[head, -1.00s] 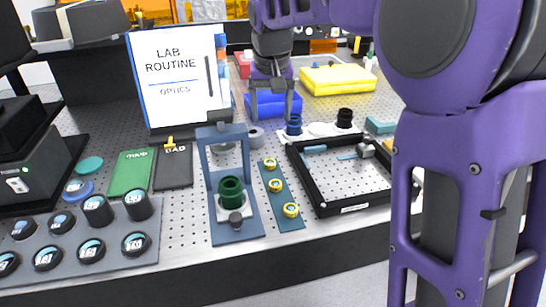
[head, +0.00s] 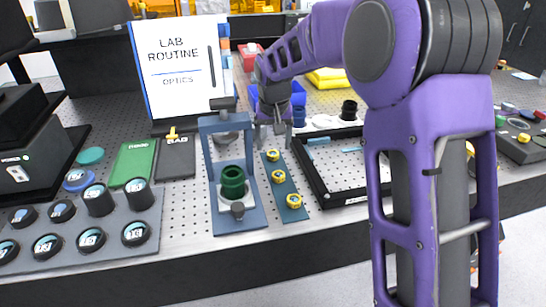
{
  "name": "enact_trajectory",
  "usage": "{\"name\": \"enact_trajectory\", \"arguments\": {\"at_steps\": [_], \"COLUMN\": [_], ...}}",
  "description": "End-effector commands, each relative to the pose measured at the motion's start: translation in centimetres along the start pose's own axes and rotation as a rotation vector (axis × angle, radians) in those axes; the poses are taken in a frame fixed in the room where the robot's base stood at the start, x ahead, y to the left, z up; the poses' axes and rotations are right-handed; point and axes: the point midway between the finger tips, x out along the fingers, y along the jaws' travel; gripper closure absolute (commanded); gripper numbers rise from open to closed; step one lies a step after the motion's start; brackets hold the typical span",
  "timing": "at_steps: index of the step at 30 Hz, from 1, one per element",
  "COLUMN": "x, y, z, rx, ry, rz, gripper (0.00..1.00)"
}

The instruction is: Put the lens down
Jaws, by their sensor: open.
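My gripper (head: 274,141) is open, with its fingers pointing down behind the blue strip with gold rings (head: 279,176), right of the blue interferometer frame (head: 251,180). I see no lens between the fingers, though the view is small. Several black-rimmed round pieces with pale blue tops, perhaps lenses, sit on the grey rack (head: 110,237) at the front left; one (head: 134,234) lies at its right end. A green cylinder (head: 233,182) stands in the blue frame. I cannot tell which piece is the task's lens.
A black-rimmed tray (head: 316,188) lies right of the strip, partly behind my arm. A white sign (head: 182,68), a green pad (head: 131,163) and a black pad (head: 176,158) are at the left. Bare perforated table (head: 184,208) shows between rack and frame.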

Motion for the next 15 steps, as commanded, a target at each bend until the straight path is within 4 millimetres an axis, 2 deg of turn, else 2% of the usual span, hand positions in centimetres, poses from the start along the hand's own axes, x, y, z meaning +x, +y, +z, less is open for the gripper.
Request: {"name": "enact_trajectory", "arguments": {"at_steps": [1,5,12,13,15], "x": [1.1,2.9,3.2,3.2,3.2], "y": [0.0,0.0,0.0,0.0,0.0], "z": [0.2,0.2,0.1,0.1,0.1], "rx": [0.000,0.000,0.000,0.000,0.000], "ry": [-0.005,-0.004,0.000,0.000,0.000], "rz": [0.001,0.000,0.000,0.000,0.000], "gripper": [0.23,0.23,0.23,0.25,0.38]}}
